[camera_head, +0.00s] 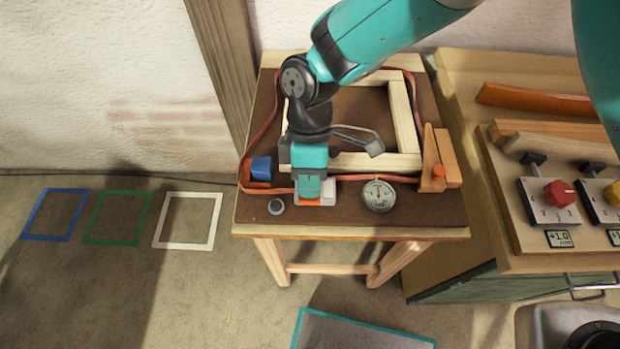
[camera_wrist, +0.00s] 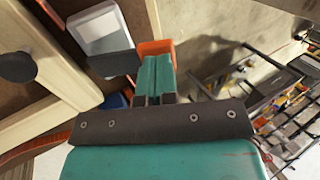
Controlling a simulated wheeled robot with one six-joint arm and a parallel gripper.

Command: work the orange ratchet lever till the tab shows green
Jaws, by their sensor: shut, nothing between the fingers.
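The orange ratchet lever (camera_head: 309,203) shows as a small strip at the front of the wooden frame, mostly hidden under my gripper (camera_head: 309,190). In the wrist view the lever (camera_wrist: 156,47) is an orange piece just beyond my fingertips (camera_wrist: 154,62). My gripper is shut and empty, its fingers at or against the lever; I cannot tell whether they touch. A pale grey ratchet housing (camera_wrist: 97,30) sits beside the lever and also shows in the head view (camera_head: 329,189). An orange-brown strap (camera_head: 267,128) runs around the frame. I see no green on a tab.
A dial gauge (camera_head: 378,195) stands right of the ratchet. A blue block (camera_head: 261,168) and a dark round knob (camera_head: 276,206) lie left of it. Wooden wedges (camera_head: 439,160) stand at the table's right edge. A bench with a red knob (camera_head: 559,193) is further right.

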